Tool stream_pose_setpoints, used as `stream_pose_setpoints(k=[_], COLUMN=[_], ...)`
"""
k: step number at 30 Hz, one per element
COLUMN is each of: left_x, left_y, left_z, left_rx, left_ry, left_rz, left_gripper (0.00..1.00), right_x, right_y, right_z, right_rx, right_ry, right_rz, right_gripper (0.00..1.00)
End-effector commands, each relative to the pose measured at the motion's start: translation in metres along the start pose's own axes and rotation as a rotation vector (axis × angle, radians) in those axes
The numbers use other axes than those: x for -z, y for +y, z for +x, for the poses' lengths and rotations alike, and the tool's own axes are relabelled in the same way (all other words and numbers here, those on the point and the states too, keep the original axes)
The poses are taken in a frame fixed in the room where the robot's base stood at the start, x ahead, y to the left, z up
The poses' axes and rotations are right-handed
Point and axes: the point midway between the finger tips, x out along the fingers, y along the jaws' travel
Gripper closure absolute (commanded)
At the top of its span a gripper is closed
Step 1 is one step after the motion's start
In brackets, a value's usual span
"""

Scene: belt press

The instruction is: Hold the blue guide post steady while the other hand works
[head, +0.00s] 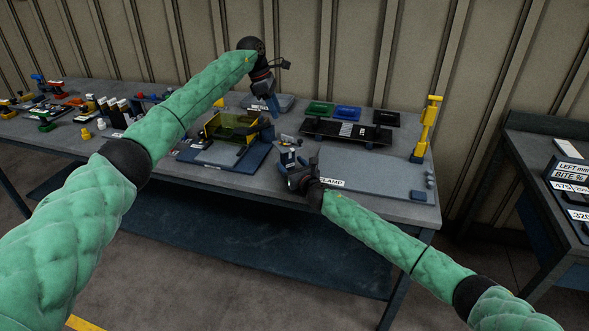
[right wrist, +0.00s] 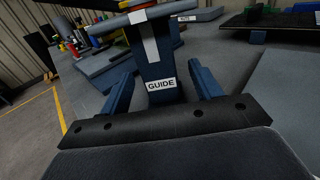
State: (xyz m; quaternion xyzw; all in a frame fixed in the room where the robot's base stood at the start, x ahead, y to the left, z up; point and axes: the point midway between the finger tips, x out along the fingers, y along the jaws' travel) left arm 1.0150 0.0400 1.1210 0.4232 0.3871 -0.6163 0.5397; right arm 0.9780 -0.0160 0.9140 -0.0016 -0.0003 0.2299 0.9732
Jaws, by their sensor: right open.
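The blue guide post (right wrist: 154,62) stands in the right wrist view, with a white GUIDE label low on its face and a pale stripe above. My right gripper (right wrist: 162,75) is open, with one finger on each side of the post and visible gaps between. In the head view my right gripper (head: 297,172) is at the front edge of the bench and hides much of the post. My left gripper (head: 270,100) is higher, behind the press with the yellow frame (head: 213,127). Its fingers are too small and dark to read.
Black, green and blue trays (head: 347,113) lie at the back. A dark raised plate (head: 318,130) stands before them. A yellow post (head: 428,125) stands at the right end. Several small parts (head: 60,100) crowd the left. The grey mat (head: 385,178) at front right is mostly clear.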

Motion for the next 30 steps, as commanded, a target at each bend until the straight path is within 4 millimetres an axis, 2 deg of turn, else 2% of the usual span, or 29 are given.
stream_pose_setpoints(k=[6,12,24,26,30], left_x=[0.000,0.000,0.000,0.000,0.000], left_y=[0.000,0.000,0.000,0.000,0.000], left_z=[0.000,0.000,0.000,0.000,0.000], left_rx=[0.000,0.000,0.000,0.000,0.000], left_ry=[0.000,0.000,0.000,0.000,0.000], left_rz=[0.000,0.000,0.000,0.000,0.000], left_gripper=[0.64,0.64,0.64,0.64,0.64], right_x=[0.000,0.000,0.000,0.000,0.000], right_y=[0.001,0.000,0.000,0.000,0.000], right_z=[0.031,0.048,0.053,0.053,0.053], right_rx=[0.001,0.002,0.001,0.001,0.001], right_ry=[0.000,0.000,0.000,0.000,0.000], right_rz=[0.004,0.003,0.003,0.004,0.004], right_gripper=[0.36,0.36,0.36,0.46,0.74])
